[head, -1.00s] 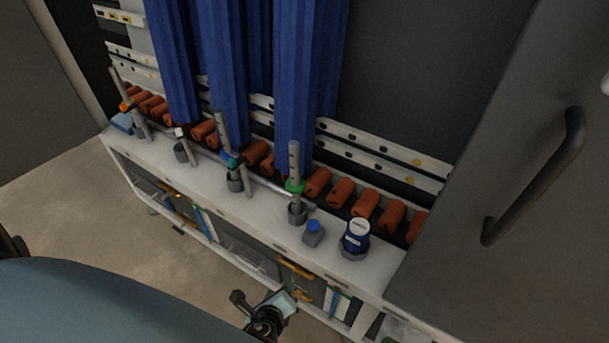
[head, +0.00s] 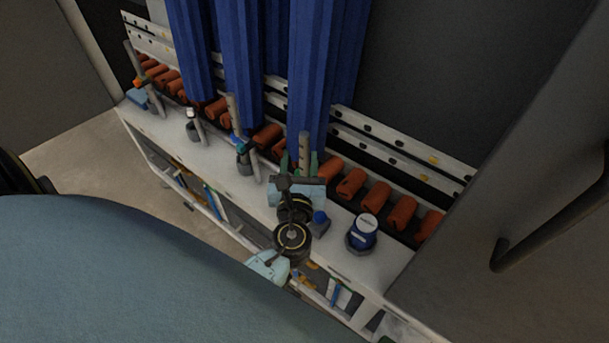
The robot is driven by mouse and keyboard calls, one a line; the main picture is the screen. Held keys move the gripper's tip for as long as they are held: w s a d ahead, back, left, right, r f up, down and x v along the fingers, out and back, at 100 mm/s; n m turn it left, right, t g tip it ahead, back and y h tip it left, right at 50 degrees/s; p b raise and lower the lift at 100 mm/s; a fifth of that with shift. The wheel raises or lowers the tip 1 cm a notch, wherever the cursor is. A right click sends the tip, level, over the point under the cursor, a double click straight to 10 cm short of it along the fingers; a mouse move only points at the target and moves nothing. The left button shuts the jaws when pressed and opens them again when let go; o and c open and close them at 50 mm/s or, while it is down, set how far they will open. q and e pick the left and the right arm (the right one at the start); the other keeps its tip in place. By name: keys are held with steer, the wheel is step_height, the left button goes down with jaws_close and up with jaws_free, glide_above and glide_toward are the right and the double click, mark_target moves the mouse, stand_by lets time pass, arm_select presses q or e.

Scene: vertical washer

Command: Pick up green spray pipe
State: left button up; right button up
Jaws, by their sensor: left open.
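The green spray pipe (head: 304,146) stands upright toward the right end of the row of pipes on the white ledge. Its grey upper tube shows; its green collar and base are largely hidden behind my gripper. My left gripper (head: 299,164) is at the pipe, its fingers open, one to each side of the tube as seen from here. Whether they touch it I cannot tell. My right gripper is not in view.
Other spray pipes stand to the left, one with a teal collar (head: 239,143), one with an orange collar (head: 138,83). A blue-capped grey block (head: 319,223) and a blue container (head: 363,231) stand close right. Blue curtains (head: 300,60) hang behind. The white ledge (head: 215,160) bounds the front.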

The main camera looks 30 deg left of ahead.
mark_target(304, 148)
arm_select(q)
steer(key=shift+d+x, duration=0.15)
steer(key=shift+x, duration=1.2)
steer(key=shift+d+x, duration=0.15)
steer(key=shift+x, duration=1.25)
